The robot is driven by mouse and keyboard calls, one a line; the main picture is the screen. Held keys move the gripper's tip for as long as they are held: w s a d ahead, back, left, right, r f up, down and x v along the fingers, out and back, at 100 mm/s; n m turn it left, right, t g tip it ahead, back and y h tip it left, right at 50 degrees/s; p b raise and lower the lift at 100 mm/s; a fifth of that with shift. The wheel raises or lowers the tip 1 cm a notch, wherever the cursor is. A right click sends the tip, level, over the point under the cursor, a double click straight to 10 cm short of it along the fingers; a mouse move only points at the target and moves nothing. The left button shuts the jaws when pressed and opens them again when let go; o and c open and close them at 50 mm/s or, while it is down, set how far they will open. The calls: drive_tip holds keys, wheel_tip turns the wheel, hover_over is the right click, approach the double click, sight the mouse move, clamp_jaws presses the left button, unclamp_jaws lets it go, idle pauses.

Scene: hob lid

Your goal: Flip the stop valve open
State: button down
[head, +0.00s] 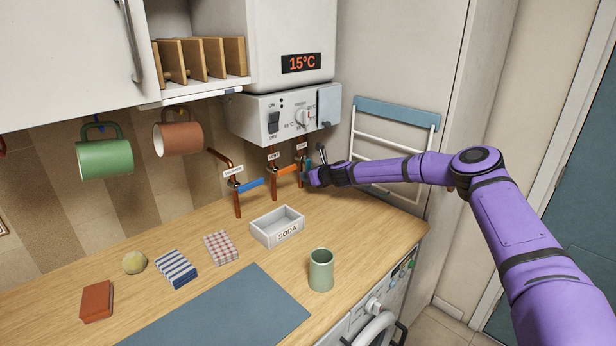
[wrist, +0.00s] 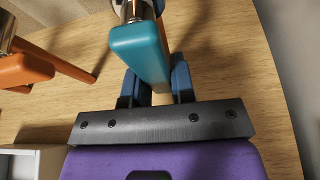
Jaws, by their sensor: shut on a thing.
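Three copper pipes with lever valves stand against the wall under the boiler. My gripper (head: 309,176) is at the rightmost one, whose teal lever (head: 308,162) is mostly hidden behind it in the head view. In the wrist view the teal lever (wrist: 138,50) runs between the two dark blue fingers of my gripper (wrist: 156,86), which is shut on it. The lever sticks out from its valve toward my gripper. The small labels above the valves are too small for me to read surely.
An orange lever (head: 287,169) and a blue lever (head: 250,184) sit on the pipes to the left. A soda tray (head: 262,236) and a green cup (head: 321,270) stand on the worktop in front. A folded rack (head: 395,112) hangs behind my arm.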

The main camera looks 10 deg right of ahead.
drive_tip(key=shift+f, duration=0.15)
drive_tip(key=c, duration=1)
unclamp_jaws()
drive_tip(key=shift+o, duration=0.2)
drive_tip(key=v, duration=1.1)
